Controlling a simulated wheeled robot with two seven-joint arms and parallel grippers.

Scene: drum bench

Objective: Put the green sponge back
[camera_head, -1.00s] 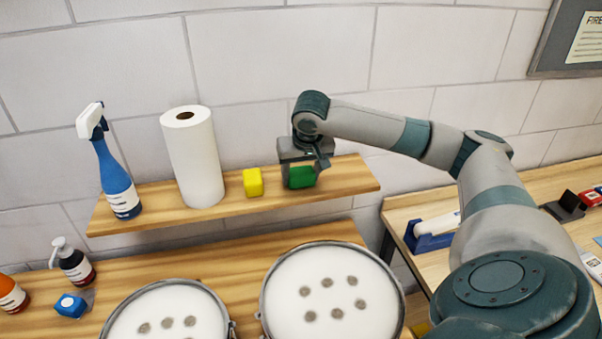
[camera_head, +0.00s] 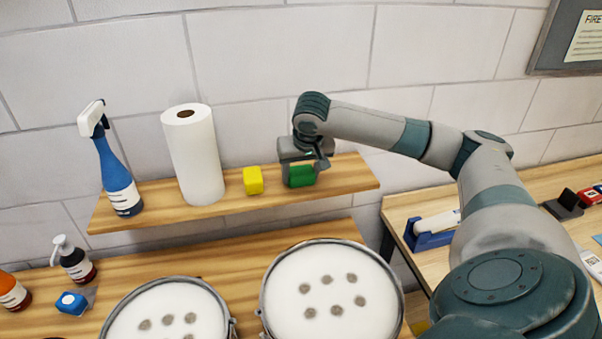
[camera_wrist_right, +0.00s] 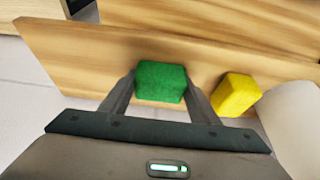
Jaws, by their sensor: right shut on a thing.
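The green sponge (camera_head: 301,176) is at the right part of the wooden wall shelf (camera_head: 347,175), to the right of the yellow sponge (camera_head: 253,180). My right gripper (camera_head: 302,172) is over it from above and shut on it. In the right wrist view the green sponge (camera_wrist_right: 161,82) sits between the two fingers of my right gripper (camera_wrist_right: 160,92), with the shelf behind it. The sponge appears to be at the shelf surface; its underside contact is hidden. My left gripper does not show.
A paper towel roll (camera_head: 194,155) and a blue spray bottle (camera_head: 113,170) stand further left on the shelf. Below are two white drums (camera_head: 331,300), (camera_head: 168,315), a dark pump bottle (camera_head: 72,262) and a blue sponge (camera_head: 71,303). The shelf's right end is free.

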